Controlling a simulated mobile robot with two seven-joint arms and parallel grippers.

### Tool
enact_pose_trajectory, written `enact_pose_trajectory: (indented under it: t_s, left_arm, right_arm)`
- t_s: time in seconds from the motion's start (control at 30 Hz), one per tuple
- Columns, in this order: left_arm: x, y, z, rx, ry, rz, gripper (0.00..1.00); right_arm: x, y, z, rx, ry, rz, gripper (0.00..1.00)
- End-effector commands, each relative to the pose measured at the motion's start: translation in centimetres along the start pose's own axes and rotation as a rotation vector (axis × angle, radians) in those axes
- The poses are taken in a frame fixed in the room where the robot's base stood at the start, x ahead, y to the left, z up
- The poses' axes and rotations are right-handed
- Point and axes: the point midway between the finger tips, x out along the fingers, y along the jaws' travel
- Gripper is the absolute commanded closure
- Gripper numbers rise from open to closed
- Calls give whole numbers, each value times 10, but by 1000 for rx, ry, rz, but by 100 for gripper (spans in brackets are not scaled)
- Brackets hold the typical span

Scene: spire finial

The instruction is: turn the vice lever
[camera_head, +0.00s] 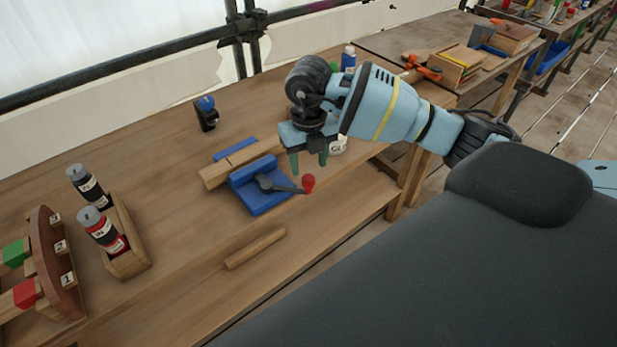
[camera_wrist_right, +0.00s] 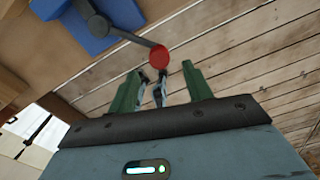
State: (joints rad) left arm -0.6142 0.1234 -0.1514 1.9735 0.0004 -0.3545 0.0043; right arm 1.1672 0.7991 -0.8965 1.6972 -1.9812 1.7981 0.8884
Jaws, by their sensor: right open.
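The blue vice (camera_head: 262,188) sits on the wooden bench and shows at the top left of the right wrist view (camera_wrist_right: 112,14). Its dark lever (camera_head: 281,186) points right and ends in a red knob (camera_head: 308,183). In the right wrist view the red knob (camera_wrist_right: 159,57) is just beyond the fingertips. My right gripper (camera_head: 308,168) has green fingers, is open and empty, and hangs just above and beside the knob. In the right wrist view its fingers (camera_wrist_right: 160,80) are apart, with the knob near the gap between them. My left gripper is not in view.
A wooden bar (camera_head: 255,248) lies in front of the vice. A wooden holder (camera_head: 126,250) with bottles and a rack (camera_head: 55,265) stand at the left. A blue-topped item (camera_head: 206,112) is behind. A white container (camera_head: 338,146) stands behind my right gripper.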

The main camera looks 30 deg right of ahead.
Motion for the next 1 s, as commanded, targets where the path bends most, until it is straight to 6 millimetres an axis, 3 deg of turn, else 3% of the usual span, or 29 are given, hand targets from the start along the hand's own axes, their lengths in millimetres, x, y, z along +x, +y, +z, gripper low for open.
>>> enact_pose_trajectory:
  t_s: [0.1,0.33,0.77,1.0]
  left_arm:
    - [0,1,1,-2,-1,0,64]
    - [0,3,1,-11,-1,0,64]
    - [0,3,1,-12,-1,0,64]
    - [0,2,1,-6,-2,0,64]
  right_arm:
    - [21,0,-1,-1,4,0,50]
    - [49,0,-1,-1,1,1,50]
    - [58,1,0,-2,-1,2,50]
    - [58,1,0,-2,-1,2,81]
